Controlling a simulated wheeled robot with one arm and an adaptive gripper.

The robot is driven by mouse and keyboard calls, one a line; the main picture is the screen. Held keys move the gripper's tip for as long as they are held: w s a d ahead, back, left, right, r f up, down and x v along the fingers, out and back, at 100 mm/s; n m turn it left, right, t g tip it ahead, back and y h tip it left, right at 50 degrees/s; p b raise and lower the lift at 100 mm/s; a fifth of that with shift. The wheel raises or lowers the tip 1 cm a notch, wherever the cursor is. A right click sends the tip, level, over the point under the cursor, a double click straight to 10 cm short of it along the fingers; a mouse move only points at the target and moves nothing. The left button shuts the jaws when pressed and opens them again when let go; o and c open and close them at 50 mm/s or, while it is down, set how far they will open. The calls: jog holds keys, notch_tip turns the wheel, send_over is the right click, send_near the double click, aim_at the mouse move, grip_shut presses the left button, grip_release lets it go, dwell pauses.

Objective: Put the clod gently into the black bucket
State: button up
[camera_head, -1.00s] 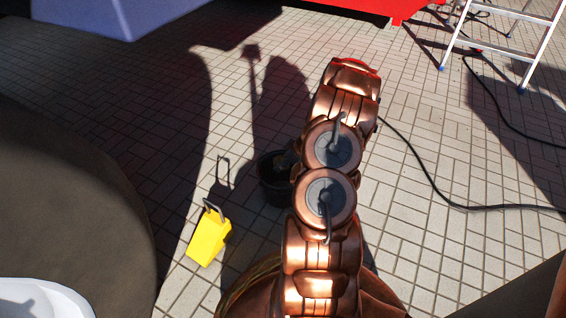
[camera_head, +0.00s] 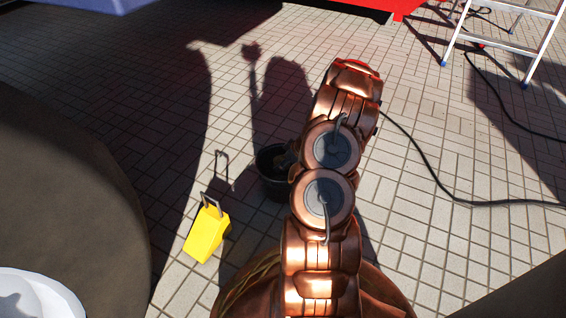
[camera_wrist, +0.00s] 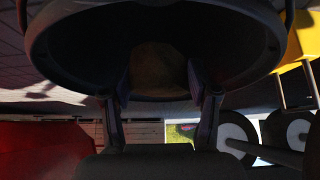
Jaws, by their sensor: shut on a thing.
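The black bucket (camera_head: 268,187) stands upright on the tiled floor, just left of my arm in the head view; the arm hides its right part. In the wrist view its round dark rim (camera_wrist: 245,60) fills the upper half. My gripper (camera_wrist: 162,88) is shut on the clod (camera_wrist: 158,66), a dark brown lump between the two fingers. The clod appears within the outline of the bucket's mouth, but I cannot tell how deep it is or whether it touches the bottom. In the head view my arm hides the fingers.
A yellow container (camera_head: 207,236) with a handle stands left of the bucket. A black cable (camera_head: 440,185) crosses the floor to the right, and a ladder (camera_head: 500,45) stands at the upper right.

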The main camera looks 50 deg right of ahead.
jog(key=shift+f, duration=0.35)
jog(key=o, duration=1.3)
jog(key=shift+r, duration=0.15)
jog(key=v, duration=1.1)
jog(key=shift+s+r, duration=0.25)
jog(key=shift+r, duration=0.05)
